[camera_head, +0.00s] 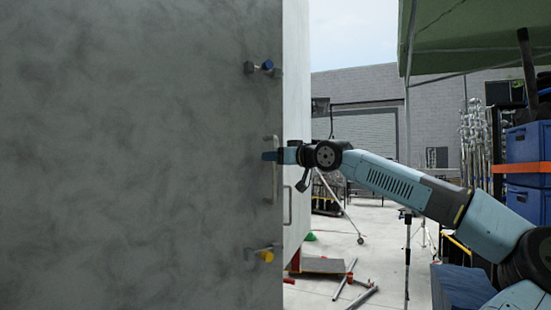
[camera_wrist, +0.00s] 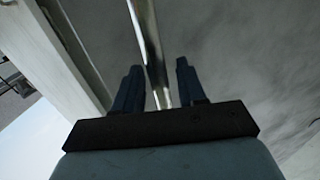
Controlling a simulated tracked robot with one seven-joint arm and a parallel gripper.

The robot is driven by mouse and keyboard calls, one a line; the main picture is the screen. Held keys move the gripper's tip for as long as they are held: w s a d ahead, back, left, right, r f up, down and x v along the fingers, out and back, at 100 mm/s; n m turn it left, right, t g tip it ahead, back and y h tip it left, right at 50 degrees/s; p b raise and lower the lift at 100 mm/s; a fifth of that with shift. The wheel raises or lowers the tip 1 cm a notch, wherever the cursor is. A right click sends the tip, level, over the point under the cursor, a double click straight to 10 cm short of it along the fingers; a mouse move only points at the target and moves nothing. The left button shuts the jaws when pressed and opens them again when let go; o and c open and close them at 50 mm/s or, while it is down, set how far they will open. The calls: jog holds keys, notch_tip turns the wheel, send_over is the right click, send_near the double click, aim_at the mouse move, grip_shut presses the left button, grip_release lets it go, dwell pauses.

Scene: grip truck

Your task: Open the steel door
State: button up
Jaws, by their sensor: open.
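The steel door (camera_head: 140,160) is a large mottled grey panel filling the left half of the head view. It also fills much of the wrist view (camera_wrist: 240,60). Its upright metal handle (camera_head: 275,185) is near the door's right edge. My gripper (camera_head: 268,156) is at the handle's upper part. In the wrist view the handle bar (camera_wrist: 148,45) runs between the two dark blue fingers of my gripper (camera_wrist: 158,85), with gaps on both sides. The fingers are open.
A white side wall (camera_head: 295,120) meets the door's right edge, with another handle-like bar (camera_head: 287,205) on it. Poles and pipes (camera_head: 345,280) lie on the pale ground to the right. Blue crates (camera_head: 528,145) are stacked at the far right under a green canopy (camera_head: 480,35).

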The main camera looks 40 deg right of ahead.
jog(key=shift+c, duration=0.2)
grip_shut()
jog(key=shift+s, duration=0.15)
